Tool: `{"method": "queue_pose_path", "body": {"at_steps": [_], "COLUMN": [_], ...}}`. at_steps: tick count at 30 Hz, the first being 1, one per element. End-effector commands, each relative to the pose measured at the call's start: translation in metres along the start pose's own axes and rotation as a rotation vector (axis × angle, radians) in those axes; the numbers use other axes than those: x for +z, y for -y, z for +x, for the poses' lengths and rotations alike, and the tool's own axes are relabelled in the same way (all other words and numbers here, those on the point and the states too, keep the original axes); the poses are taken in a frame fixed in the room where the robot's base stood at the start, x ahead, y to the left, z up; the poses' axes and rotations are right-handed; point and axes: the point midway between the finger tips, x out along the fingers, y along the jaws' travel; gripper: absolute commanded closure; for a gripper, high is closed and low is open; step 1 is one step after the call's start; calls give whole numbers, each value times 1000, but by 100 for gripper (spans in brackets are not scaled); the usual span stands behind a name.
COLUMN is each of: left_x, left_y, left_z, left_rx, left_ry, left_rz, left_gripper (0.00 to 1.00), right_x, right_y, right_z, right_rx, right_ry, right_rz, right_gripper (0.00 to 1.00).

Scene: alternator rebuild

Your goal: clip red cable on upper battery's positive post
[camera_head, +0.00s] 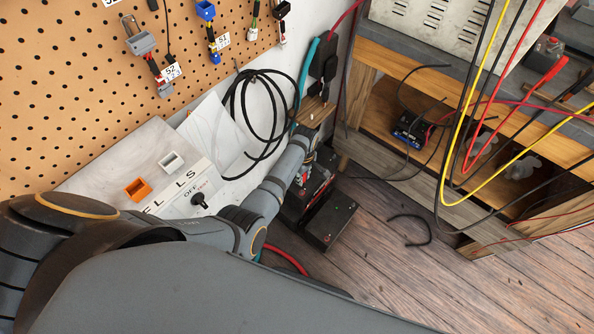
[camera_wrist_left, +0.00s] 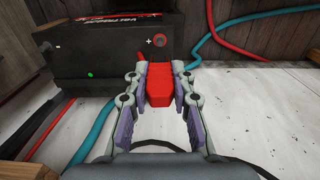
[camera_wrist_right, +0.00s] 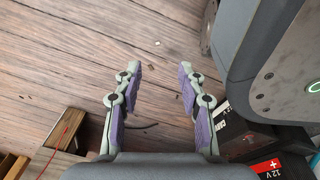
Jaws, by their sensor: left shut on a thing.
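In the left wrist view my left gripper (camera_wrist_left: 160,67) is shut on a red cable clip (camera_wrist_left: 158,88). The clip's nose points at a black battery (camera_wrist_left: 100,62) with a red and white label. The nose is just short of the post in the picture; contact cannot be told. In the head view my left forearm hides the gripper and part of the batteries beside a black box (camera_head: 330,221). My right gripper (camera_wrist_right: 159,70) is open and empty above the wooden floor.
A red cable (camera_wrist_left: 240,50) and a teal cable (camera_wrist_left: 225,30) run beside the battery. A workbench (camera_head: 385,140) with hanging yellow, red and black cables stands at the right. A switch panel (camera_head: 205,185) lies left of my arm. Wooden floor (camera_head: 400,275) is mostly clear.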

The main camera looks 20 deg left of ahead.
Motion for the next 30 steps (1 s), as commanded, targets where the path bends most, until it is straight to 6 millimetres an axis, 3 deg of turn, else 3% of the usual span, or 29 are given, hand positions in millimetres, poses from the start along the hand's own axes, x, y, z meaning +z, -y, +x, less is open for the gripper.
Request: {"method": "queue_pose_path", "body": {"at_steps": [7, 15, 21, 30], "left_x": [-1, -1, -1, -1], "left_y": [0, 0, 0, 0], "left_z": [32, 48, 50, 50], "left_rx": [0, 0, 0, 0], "left_ry": [-1, -1, 0, 0], "left_rz": [0, 0, 0, 0], "left_gripper": [91, 91, 91, 91], "right_x": [-48, -90, -101, -101], "right_y": [2, 9, 11, 11], "right_z": [7, -20, -32, -33], "right_rx": [-2, -15, -19, -20], "right_ry": [-25, -24, -23, -22], "right_rz": [2, 5, 5, 5], "right_gripper": [60, 60, 60, 60]}}
